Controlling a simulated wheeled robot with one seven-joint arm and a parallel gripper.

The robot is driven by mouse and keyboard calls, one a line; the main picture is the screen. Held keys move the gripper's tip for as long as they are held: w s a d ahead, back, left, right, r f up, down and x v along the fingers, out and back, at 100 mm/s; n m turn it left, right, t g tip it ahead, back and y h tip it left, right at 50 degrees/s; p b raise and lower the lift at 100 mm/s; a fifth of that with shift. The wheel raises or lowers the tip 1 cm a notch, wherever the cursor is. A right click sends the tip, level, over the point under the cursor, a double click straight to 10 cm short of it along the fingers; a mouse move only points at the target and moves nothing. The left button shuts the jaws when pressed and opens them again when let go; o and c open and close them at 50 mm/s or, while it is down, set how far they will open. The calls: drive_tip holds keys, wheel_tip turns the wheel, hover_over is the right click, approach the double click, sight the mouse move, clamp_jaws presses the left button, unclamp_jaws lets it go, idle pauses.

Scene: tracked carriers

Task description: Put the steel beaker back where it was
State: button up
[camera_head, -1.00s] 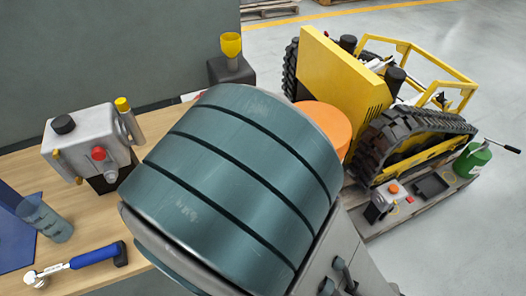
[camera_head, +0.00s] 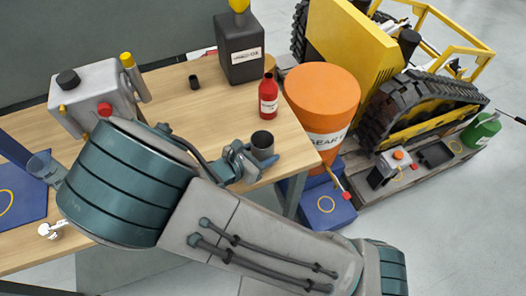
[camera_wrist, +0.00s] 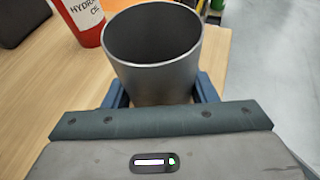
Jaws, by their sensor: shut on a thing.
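The steel beaker (camera_head: 262,142) is a dark grey, open-topped cup near the right front edge of the wooden workbench (camera_head: 215,120). My gripper (camera_head: 256,162) is shut on it, with blue fingers on either side. In the wrist view the beaker (camera_wrist: 152,52) stands between the fingers with its open mouth towards the camera, and it looks empty. Whether its base touches the bench top is hidden.
A red bottle (camera_head: 268,95) stands behind the beaker, with a black jug (camera_head: 238,50) beyond it. An orange drum (camera_head: 322,95) stands off the bench's right end. Bench between is clear.

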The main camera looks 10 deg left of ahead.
drive_tip(key=shift+f, duration=0.15)
drive_tip(key=shift+f, duration=0.15)
drive_tip(key=o, duration=1.1)
drive_tip(key=shift+s+a+r, duration=0.1)
drive_tip(key=shift+r, duration=0.2)
drive_tip(key=v, duration=1.1)
drive_tip(key=shift+s+a+r, duration=0.15)
drive_tip(key=shift+s, duration=0.15)
